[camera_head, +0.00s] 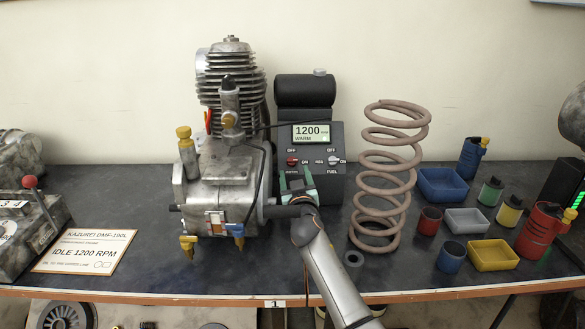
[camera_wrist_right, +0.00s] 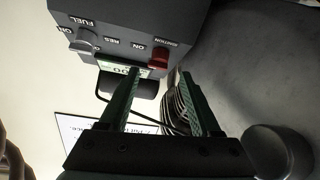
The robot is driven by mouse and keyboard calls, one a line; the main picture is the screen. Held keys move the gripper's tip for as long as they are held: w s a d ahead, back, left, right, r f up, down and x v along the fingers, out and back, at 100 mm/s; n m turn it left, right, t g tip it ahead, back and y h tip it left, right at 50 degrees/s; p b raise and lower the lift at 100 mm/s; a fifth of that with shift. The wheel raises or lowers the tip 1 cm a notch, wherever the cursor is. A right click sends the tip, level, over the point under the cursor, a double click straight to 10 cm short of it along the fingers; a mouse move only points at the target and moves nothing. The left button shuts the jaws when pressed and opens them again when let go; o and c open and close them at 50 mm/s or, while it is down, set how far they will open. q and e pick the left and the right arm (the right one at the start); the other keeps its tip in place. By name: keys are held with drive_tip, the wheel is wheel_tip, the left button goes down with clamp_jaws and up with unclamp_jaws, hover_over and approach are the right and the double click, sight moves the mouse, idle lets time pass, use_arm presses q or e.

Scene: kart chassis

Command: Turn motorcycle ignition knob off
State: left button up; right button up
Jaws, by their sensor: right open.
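The red ignition knob (camera_head: 293,161) is on the sloped face of the dark control box (camera_head: 336,177), beside the engine. OFF is printed above it and ON to its right; I cannot tell surely which mark it points to. The knob also shows in the right wrist view (camera_wrist_right: 159,58), near the line between the fingertips and beyond them. My right gripper (camera_head: 296,176), with green fingers, is open and empty just below and in front of the knob, apparently not touching it. My left gripper is not in view.
A silver fuel knob (camera_head: 333,160) sits right of the ignition knob, under a display (camera_head: 311,134) reading 1200 WARM. The engine (camera_head: 225,165) stands close on the left, a tall coil spring (camera_head: 388,175) on the right. Small bins and bottles fill the right of the bench.

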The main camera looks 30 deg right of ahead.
sight(291, 162)
drive_tip(key=shift+b+x, duration=0.65)
drive_tip(key=shift+x, duration=1.95)
clamp_jaws()
